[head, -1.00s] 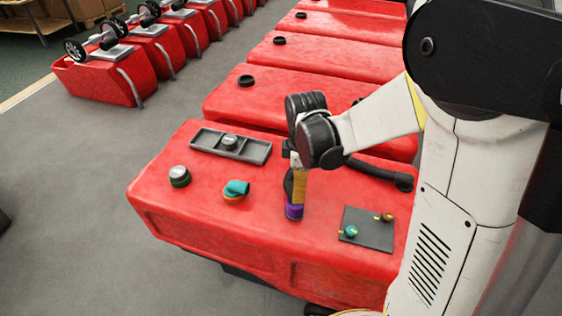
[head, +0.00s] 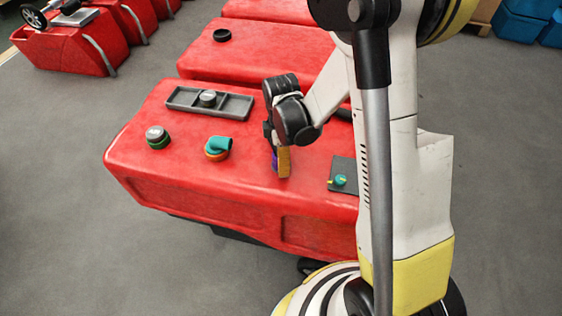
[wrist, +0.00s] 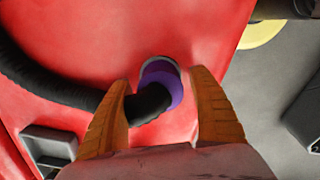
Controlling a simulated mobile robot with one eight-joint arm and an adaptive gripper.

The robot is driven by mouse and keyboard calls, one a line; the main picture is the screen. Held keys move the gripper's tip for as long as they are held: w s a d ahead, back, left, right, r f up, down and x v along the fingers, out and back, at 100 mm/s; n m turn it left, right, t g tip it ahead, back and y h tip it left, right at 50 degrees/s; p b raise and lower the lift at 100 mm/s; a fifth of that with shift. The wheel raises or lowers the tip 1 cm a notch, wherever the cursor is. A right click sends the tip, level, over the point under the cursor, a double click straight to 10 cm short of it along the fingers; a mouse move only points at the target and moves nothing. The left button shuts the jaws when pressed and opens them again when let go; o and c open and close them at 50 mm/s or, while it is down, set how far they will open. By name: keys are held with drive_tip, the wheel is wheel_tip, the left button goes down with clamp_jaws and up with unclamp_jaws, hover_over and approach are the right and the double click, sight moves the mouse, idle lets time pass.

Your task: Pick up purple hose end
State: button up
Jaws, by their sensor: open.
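The purple hose end (wrist: 160,82) lies at the end of a black hose (wrist: 50,84) on the red tank (wrist: 90,35). In the wrist view the two orange fingers of my gripper (wrist: 163,95) are apart, one on each side of the hose end. The hose comes in from the left and passes beyond the left finger. In the head view my gripper (head: 281,165) points down at the tank top, and only a sliver of purple (head: 274,162) shows beside a finger. I cannot tell whether the fingers touch the hose end.
A grey tray (head: 183,105) with a cap (head: 208,97) lies at the back of the tank. A green-ringed cap (head: 157,137) and a teal elbow fitting (head: 219,145) sit left of my gripper. A dark plate (head: 342,165) with a teal knob (head: 340,181) lies to its right.

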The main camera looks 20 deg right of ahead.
drive_tip(key=shift+f, duration=0.15)
drive_tip(key=c, duration=1.4)
wheel_tip(320, 180, up, 4)
drive_tip(key=p, duration=0.3)
drive_tip(key=shift+r, duration=0.25)
drive_tip(key=w+d+r+p, duration=0.1)
drive_tip(key=d+r+p, duration=0.1)
drive_tip(key=d+r, duration=0.1)
drive_tip(key=w+d+r+p, duration=0.1)
drive_tip(key=d+r, duration=0.2)
drive_tip(key=d, duration=0.1)
drive_tip(key=w+d+r+p, duration=0.1)
drive_tip(key=d+r+p, duration=0.1)
drive_tip(key=d+r, duration=0.1)
drive_tip(key=shift+w+d+r+p, duration=0.2)
drive_tip(key=shift+d+r+p, duration=0.1)
drive_tip(key=shift+d, duration=0.25)
drive_tip(key=shift+w, duration=0.15)
